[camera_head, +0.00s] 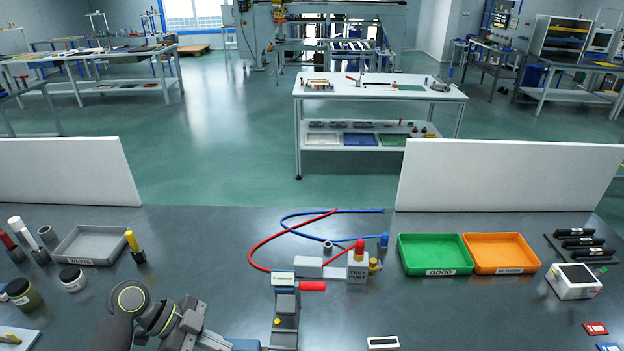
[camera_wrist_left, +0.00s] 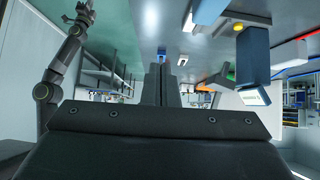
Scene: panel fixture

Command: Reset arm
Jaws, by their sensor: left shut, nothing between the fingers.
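My left arm comes in at the bottom left of the head view, low over the front of the table. Its gripper end is at or beyond the bottom edge there and is not clear. In the left wrist view my left gripper (camera_wrist_left: 165,72) shows two dark fingers side by side, shut with nothing between them. A grey upright fixture (camera_head: 285,312) with a red handle (camera_head: 312,286) stands just right of my left arm in the head view.
The table (camera_head: 200,240) carries a grey tray (camera_head: 90,245), a green tray (camera_head: 434,254) and an orange tray (camera_head: 500,253). A test port block (camera_head: 358,268) with red and blue hoses stands mid-table. A white meter (camera_head: 574,282) is at right. White panels (camera_head: 65,172) edge the back.

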